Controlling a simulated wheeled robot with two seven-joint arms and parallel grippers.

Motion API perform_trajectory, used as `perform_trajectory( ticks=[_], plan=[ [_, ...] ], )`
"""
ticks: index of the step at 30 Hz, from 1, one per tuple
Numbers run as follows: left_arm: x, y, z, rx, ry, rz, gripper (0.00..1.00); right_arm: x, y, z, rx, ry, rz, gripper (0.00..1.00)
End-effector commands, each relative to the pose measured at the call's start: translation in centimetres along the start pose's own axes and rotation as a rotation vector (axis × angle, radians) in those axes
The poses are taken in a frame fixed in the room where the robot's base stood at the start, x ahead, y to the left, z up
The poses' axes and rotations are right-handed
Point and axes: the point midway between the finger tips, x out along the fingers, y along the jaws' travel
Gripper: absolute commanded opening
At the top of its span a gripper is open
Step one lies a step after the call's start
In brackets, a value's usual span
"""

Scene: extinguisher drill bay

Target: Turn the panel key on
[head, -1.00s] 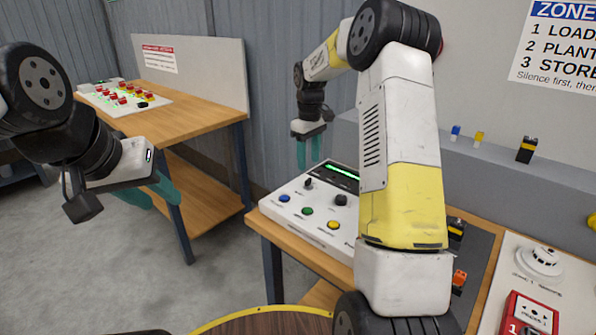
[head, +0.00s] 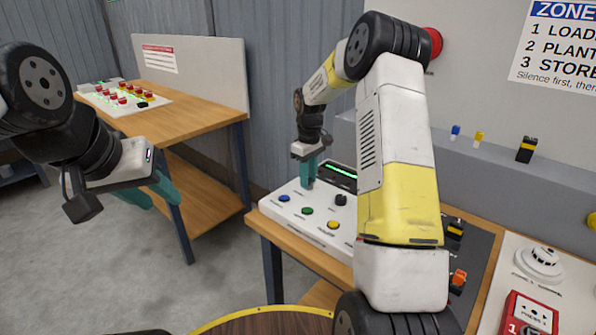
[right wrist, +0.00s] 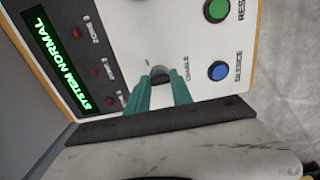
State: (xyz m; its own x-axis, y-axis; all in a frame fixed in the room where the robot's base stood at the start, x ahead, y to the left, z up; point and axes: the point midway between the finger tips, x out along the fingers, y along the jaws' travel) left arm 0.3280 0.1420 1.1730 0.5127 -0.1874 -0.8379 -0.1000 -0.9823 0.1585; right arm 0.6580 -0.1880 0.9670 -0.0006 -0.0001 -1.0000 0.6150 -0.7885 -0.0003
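The white alarm panel (head: 300,213) stands on the wooden bench, its green display lit. In the right wrist view the display (right wrist: 55,60) reads SYSTEM NORMAL. The dark panel key (right wrist: 160,73), beside the ENABLE label, lies between the teal fingertips of my right gripper (right wrist: 160,82). One finger is on each side, and I cannot see clearly whether they touch it. In the head view my right gripper (head: 309,172) points down at the panel's back left and hides the key. My left gripper (head: 150,192) is open and empty, away from the panel.
A black knob (head: 341,200) and the blue (head: 284,198), green (head: 307,210) and yellow (head: 333,224) buttons sit close to my right gripper. My right arm covers the panel's right part. A red call point (head: 530,314) and detector (head: 541,261) lie further right.

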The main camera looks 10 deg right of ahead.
Motion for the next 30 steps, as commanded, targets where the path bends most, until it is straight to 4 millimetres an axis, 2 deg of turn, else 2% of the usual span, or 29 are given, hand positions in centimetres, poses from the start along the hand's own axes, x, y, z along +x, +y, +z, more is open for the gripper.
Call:
perform_trajectory(
  ticks=[14,20,30],
  plan=[
    [0.0,0.0,0.0,0.0,0.0,0.0,0.36,-0.07,-0.03,-0.06,0.063,0.001,0.001,0.0],
    [0.0,0.0,0.0,0.0,0.0,0.0,0.36,-0.08,-0.01,-0.06,0.192,0.001,0.001,0.0],
    [0.0,0.0,0.0,0.0,0.0,0.0,0.36,-0.1,0.01,-0.09,0.507,0.003,0.001,0.0]
  ],
)
